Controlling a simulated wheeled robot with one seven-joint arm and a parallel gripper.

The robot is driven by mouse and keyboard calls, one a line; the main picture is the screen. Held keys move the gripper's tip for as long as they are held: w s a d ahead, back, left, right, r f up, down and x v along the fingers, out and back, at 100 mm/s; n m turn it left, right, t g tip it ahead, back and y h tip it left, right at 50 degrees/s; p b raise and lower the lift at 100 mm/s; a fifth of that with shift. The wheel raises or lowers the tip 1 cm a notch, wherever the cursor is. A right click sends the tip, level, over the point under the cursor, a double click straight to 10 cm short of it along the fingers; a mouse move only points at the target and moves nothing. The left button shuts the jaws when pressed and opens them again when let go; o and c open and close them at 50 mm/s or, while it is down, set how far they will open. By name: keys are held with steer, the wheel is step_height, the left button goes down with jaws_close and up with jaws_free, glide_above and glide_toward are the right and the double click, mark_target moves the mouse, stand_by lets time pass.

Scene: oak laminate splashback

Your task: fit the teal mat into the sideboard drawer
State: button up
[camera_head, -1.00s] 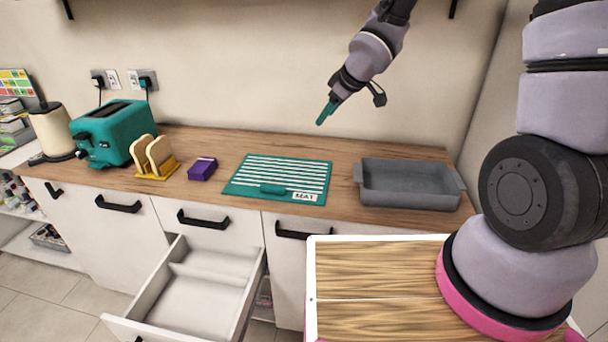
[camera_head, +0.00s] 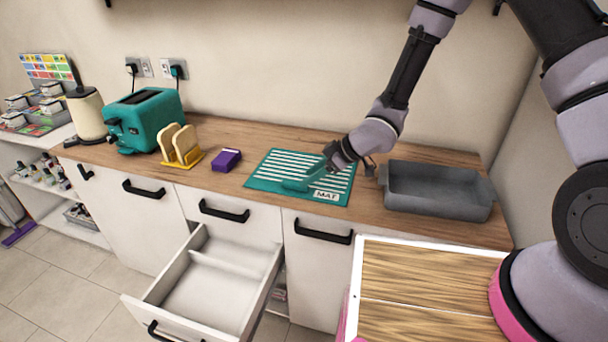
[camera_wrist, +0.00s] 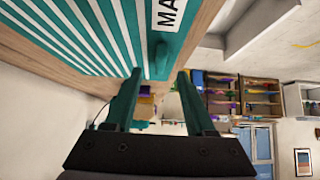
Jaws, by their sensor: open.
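The teal mat (camera_head: 268,178) with white stripes and a MAT label lies flat on the wooden counter. A raised teal handle sits near its front edge. The mat fills the upper left of the wrist view (camera_wrist: 75,30). My gripper (camera_head: 312,178) is open over the mat by the handle. In the wrist view its two teal fingers (camera_wrist: 155,95) stand apart, with the handle (camera_wrist: 160,58) just beyond the tips and nothing held. The sideboard drawer (camera_head: 215,292) below the counter is pulled out and empty, with a low divider inside.
A grey baking dish (camera_head: 440,195) stands right of the mat. A purple box (camera_head: 226,160), a yellow toast rack (camera_head: 184,162) and a teal toaster (camera_head: 150,120) stand to the left. The drawer's open top is clear.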

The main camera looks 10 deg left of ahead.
mark_target(297, 183)
steer(key=x, duration=0.5)
steer(key=shift+a, duration=0.1)
jaws_close()
stand_by(1.2)
